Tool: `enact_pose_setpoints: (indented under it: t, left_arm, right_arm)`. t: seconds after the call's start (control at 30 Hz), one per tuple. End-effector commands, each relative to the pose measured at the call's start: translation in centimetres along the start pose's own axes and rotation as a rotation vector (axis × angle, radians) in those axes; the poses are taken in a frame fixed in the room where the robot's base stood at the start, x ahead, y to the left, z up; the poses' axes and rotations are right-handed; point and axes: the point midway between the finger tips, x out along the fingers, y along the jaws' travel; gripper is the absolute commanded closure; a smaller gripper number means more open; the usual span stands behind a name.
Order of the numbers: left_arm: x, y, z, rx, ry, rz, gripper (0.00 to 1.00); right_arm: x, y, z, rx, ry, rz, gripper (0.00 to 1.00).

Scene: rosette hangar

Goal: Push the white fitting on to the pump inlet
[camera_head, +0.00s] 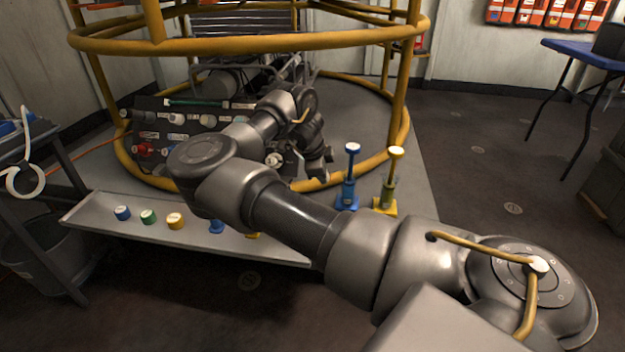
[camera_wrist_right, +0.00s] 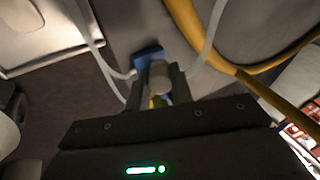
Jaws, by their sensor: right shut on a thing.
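My right arm reaches across the head view from the lower right to the far side of the tray, in front of the dark panel (camera_head: 180,148). Its gripper (camera_head: 318,172) hangs low there, and its fingertips are too small to read. In the right wrist view my right gripper (camera_wrist_right: 158,88) is shut on a pale rounded piece (camera_wrist_right: 159,76), which looks like the white fitting. A blue part (camera_wrist_right: 149,57) shows just beyond it. A clear hose (camera_wrist_right: 98,48) curves beside the fingers. I cannot make out the pump inlet. My left gripper is not in view.
A round yellow rail (camera_head: 405,110) surrounds the panel. A blue stand (camera_head: 348,190) and a yellow stand (camera_head: 387,190), both white-topped, stand right of the gripper. A shallow tray (camera_head: 95,213) holds coloured caps. Open floor lies to the right.

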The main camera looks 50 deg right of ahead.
Motion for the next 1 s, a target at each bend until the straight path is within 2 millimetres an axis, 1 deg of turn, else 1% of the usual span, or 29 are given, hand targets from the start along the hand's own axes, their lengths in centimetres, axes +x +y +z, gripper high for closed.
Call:
enact_pose_setpoints:
  t: [0.03,0.1,0.17,0.2,0.3,0.4,0.47,0.5,0.6,0.8,1.0]
  left_arm:
    - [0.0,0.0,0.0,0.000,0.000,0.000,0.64]
    - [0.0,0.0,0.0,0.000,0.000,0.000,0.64]
    - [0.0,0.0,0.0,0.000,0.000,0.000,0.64]
    - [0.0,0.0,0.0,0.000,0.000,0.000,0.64]
    - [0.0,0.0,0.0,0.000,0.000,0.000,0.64]
    - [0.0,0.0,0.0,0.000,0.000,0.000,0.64]
    - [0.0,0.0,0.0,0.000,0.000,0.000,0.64]
    - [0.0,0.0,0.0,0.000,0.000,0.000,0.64]
    - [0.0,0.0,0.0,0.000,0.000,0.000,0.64]
    - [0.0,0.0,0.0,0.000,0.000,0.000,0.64]
    - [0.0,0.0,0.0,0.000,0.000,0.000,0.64]
  right_arm:
    - [-1.2,-1.9,0.6,-0.039,0.006,-0.043,1.00]
    - [-3.1,-4.2,1.9,-0.093,0.005,-0.102,1.00]
    - [-5.0,-5.8,3.4,-0.140,0.001,-0.154,1.00]
    - [-6.2,-6.7,4.6,-0.173,-0.004,-0.191,1.00]
    - [-9.3,-8.3,7.6,-0.245,-0.018,-0.279,1.00]
    - [-12.1,-9.3,10.1,-0.297,-0.029,-0.363,1.00]
    - [-13.4,-9.7,11.2,-0.319,-0.031,-0.410,1.00]
    - [-13.8,-9.7,12.1,-0.333,-0.029,-0.450,1.00]
    - [-13.6,-9.6,12.8,-0.335,-0.014,-0.523,1.00]
    - [-13.8,-9.7,12.8,-0.321,0.013,-0.604,1.00]
    - [-13.7,-9.9,12.8,-0.317,0.017,-0.615,1.00]
